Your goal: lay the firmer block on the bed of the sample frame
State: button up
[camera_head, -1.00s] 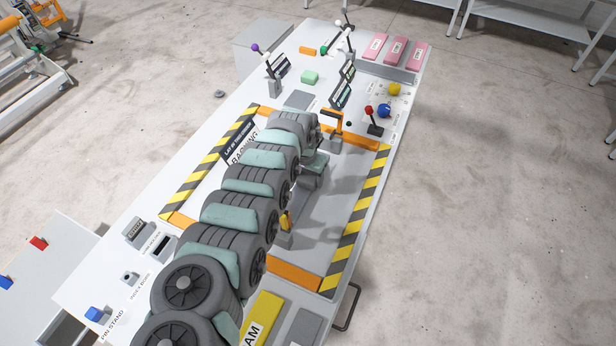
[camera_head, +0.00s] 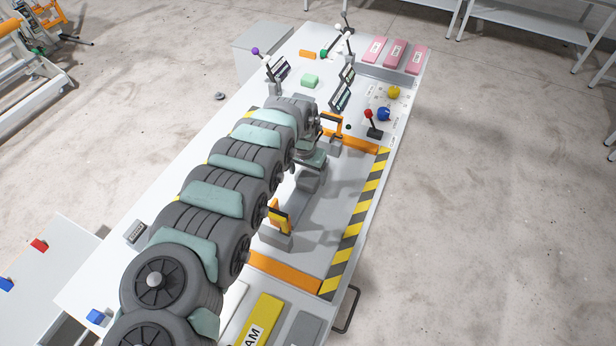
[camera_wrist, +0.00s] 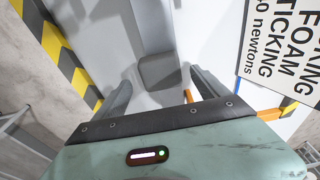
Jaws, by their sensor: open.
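The sample frame (camera_head: 285,272) has orange end bars and yellow-black striped sides around a pale bed (camera_head: 330,215). My arm covers its left part. My gripper (camera_wrist: 160,85) is open and empty over the bed in the wrist view, its two grey fingers apart. A dark grey block (camera_wrist: 160,71) shows between and beyond the fingers, at the end of a grey bar. I cannot tell which block is the firmer one. Labelled pink blocks (camera_head: 396,50) lie at the far right end.
Orange brackets (camera_head: 278,214) on grey bases stand at the bed's near and far ends. A yellow board (camera_head: 258,318) lies at the near end.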

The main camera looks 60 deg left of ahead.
aim_at(306, 184)
notch_tip(306, 184, up, 8)
jog(key=s, duration=0.1)
jog(key=shift+d+f, duration=0.25)
jog(key=shift+d, duration=0.15)
